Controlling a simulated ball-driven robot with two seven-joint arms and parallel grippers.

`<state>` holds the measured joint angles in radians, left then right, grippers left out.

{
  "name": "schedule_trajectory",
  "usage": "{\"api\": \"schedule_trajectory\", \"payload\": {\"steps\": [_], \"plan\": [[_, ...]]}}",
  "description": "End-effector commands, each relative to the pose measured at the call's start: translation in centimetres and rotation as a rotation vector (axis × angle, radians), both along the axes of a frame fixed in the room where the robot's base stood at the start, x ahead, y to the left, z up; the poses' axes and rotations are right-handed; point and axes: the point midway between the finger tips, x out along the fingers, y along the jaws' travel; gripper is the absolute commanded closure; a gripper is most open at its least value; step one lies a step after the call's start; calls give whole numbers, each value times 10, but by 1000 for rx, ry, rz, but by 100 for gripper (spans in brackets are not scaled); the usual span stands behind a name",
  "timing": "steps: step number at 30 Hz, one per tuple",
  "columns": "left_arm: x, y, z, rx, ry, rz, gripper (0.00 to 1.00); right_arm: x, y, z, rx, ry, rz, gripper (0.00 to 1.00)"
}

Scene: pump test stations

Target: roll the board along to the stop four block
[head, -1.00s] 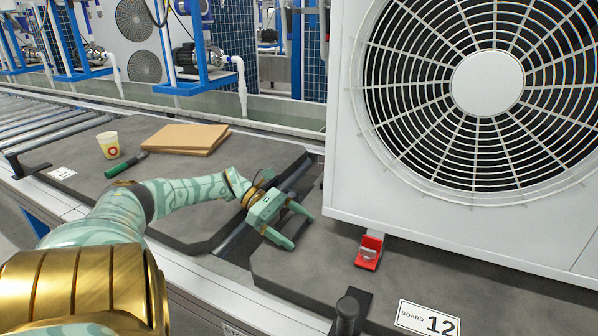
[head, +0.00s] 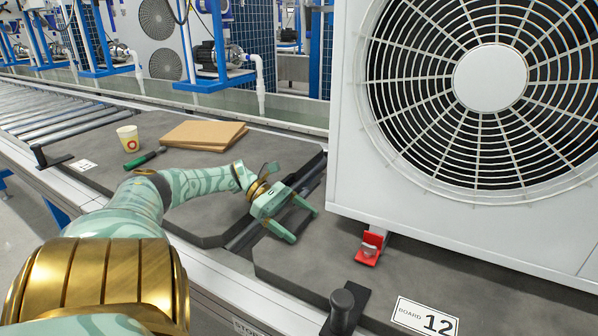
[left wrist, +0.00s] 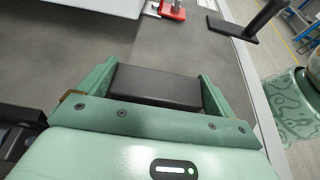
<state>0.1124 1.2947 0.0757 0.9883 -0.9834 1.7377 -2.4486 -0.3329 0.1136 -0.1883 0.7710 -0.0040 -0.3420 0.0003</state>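The board marked 12 (head: 300,262) is a dark grey slab carrying a large white fan unit (head: 345,130). My left gripper (head: 301,224) is at its left edge, by the gap between two boards, with fingers apart. In the left wrist view, the fingers (left wrist: 158,72) stand either side of a dark block (left wrist: 155,86); I cannot tell whether they touch it. A sign starting with STOP (head: 247,327) is cut off at the bottom edge; its block cannot be made out. My right gripper is not in view.
A second board (head: 205,220) on the left bears a paper cup (head: 128,138), a green-handled tool (head: 145,158) and brown sheets (head: 205,135). A red clamp (head: 370,246) sits at the fan unit's foot. A black post (head: 342,308) stands at the front edge. Rollers (head: 45,105) lie far left.

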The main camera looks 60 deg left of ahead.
Motion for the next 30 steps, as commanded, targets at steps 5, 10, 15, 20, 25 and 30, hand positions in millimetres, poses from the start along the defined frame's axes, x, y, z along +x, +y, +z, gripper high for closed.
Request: {"api": "schedule_trajectory", "payload": {"steps": [5,10,15,20,25,30], "plan": [[-1,2,0,7,3,4,0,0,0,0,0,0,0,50],[-3,6,2,7,3,4,0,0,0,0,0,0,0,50],[-18,28,11,9,6,9,0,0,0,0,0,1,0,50],[-34,50,18,8,10,9,0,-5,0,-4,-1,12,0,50],[-43,62,26,7,6,9,0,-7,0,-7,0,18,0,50],[-44,63,28,6,3,9,0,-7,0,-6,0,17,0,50]]}}
